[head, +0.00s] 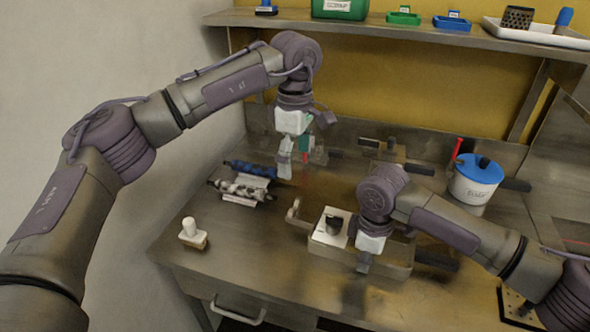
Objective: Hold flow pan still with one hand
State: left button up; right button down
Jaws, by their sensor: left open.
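A shallow rectangular metal pan (328,256), which I take to be the flow pan, sits on the steel worktop at the centre right. A white block (326,229) with a dark rounded piece (334,224) on it shows at its left part. My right gripper (363,267) points down at the pan's front wall; contact and jaw opening are unclear, and the arm hides part of the pan. My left gripper (285,166) is open, pointing down above the worktop behind and left of the pan. Small blurred parts show beside its fingers.
Blue and patterned rollers (243,188) lie left of the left gripper. A white-knobbed stamp (191,233) stands near the front left. A white pot with a blue lid (476,182) stands at the right. A shelf (400,32) runs above. The front-left worktop is mostly clear.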

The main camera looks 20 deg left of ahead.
dwell(0.3)
jog(key=c, duration=1.2)
grip_release()
jog(key=shift+c, duration=0.2)
